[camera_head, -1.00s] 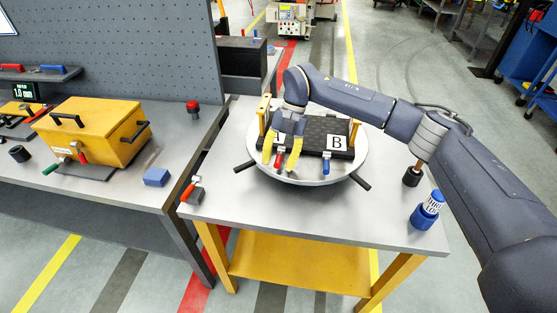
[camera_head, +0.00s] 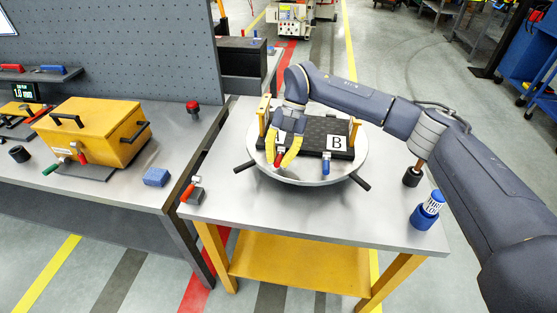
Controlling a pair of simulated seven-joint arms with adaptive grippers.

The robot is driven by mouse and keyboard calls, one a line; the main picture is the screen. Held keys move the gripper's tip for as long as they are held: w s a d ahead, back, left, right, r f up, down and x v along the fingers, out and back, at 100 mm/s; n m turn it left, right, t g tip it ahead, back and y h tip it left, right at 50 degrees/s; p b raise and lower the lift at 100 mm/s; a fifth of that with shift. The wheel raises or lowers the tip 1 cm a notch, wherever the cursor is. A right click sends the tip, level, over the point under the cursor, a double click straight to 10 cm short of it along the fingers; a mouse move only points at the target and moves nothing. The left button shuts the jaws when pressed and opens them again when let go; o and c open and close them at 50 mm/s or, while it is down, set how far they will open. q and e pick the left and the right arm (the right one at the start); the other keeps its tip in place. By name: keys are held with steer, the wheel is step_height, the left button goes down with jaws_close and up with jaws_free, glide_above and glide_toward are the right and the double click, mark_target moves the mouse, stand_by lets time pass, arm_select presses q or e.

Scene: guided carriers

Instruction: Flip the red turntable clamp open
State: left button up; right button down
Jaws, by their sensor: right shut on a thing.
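The red turntable clamp (camera_head: 278,163) is at the front left of the round turntable (camera_head: 310,181). Only part of its red handle shows between my right gripper's yellow fingertips. My right gripper (camera_head: 280,158) reaches down from above and is shut on that handle. A black plate (camera_head: 328,125) with a white "B" label (camera_head: 337,142) sits on the turntable. A blue clamp (camera_head: 326,163) stands to the right of the red one at the plate's front edge. My left gripper is out of view.
A red-handled clamp (camera_head: 188,190) sits at the table's left edge. A blue-capped bottle (camera_head: 427,211) and a wooden-handled tool (camera_head: 416,172) stand at the right. Dark turntable handles (camera_head: 361,181) stick out over the table. The front of the tabletop is clear.

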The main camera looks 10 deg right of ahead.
mark_target(279, 155)
steer(key=r+g, duration=0.1)
steer(key=w+g+y, duration=0.1)
steer(key=g, duration=0.1)
steer(key=shift+d+r, duration=0.1)
steer(key=shift+r, duration=0.25)
steer(key=shift+w+d+r+m+g+y, duration=0.15)
steer(key=shift+w+r+g+y, duration=0.1)
steer(key=shift+g, duration=0.4)
steer(key=shift+w+a+r+m+g+y, duration=0.15)
steer(key=shift+r+g+y, duration=0.1)
steer(key=shift+g, duration=0.4)
steer(key=shift+d+r+g, duration=0.1)
steer(key=shift+d+g, duration=0.05)
steer(key=shift+g, duration=0.15)
steer(key=c, duration=1.3)
jaws_free()
steer(key=shift+r, duration=5)
